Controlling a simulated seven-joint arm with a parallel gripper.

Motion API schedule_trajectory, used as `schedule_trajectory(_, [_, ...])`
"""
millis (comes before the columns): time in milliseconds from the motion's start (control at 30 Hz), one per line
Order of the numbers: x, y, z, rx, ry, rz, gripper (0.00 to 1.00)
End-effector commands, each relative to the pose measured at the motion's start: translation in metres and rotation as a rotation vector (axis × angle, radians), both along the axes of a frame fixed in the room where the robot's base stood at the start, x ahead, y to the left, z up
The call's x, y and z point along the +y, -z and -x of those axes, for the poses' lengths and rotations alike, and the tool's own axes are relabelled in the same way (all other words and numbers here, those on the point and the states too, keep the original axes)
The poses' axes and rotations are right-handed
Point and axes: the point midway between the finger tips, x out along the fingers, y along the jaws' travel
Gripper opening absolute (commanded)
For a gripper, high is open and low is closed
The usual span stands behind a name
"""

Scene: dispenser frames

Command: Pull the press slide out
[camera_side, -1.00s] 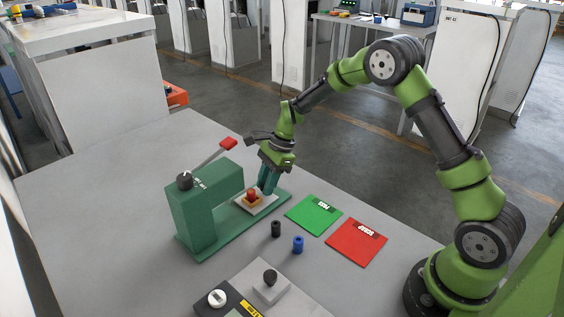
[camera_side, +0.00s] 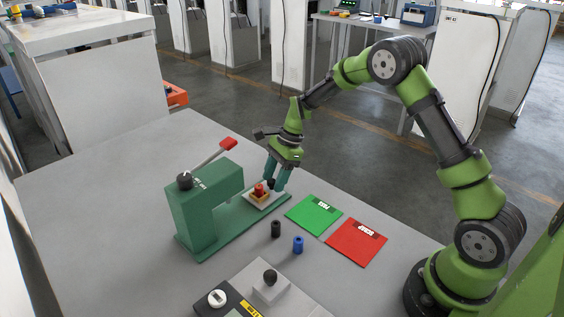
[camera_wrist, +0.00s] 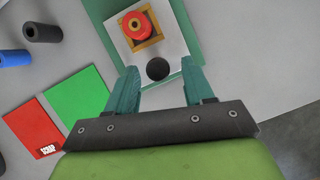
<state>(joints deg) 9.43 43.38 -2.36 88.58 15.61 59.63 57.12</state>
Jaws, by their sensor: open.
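The green press (camera_side: 195,215) stands on the table with its lever raised. Its slide is a pale plate (camera_wrist: 178,48) carrying a wooden nest (camera_wrist: 155,41) with a red part (camera_wrist: 137,27) in it. The slide lies at the right end of the press base, clear of the press head. A black knob (camera_wrist: 158,69) sits at the slide's outer end; it also shows in the side view (camera_side: 271,184). My gripper (camera_wrist: 159,72) is open, with one teal finger on each side of the knob and gaps between. In the side view my gripper (camera_side: 277,180) is at the slide's outer end.
A green mat (camera_side: 314,215) and a red mat (camera_side: 356,242) lie right of the press. A black cylinder (camera_side: 276,229) and a blue cylinder (camera_side: 298,244) stand in front. A grey block with a black knob (camera_side: 270,284) is near the front edge.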

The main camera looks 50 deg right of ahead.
Motion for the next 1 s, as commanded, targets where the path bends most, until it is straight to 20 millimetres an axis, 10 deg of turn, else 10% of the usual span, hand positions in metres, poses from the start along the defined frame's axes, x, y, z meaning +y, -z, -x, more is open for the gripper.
schedule_trajectory(700, [-0.053,-0.131,0.014,-0.005,0.002,0.002,0.52])
schedule_trajectory(1000, [-0.063,-0.155,0.017,-0.001,0.001,0.002,0.52])
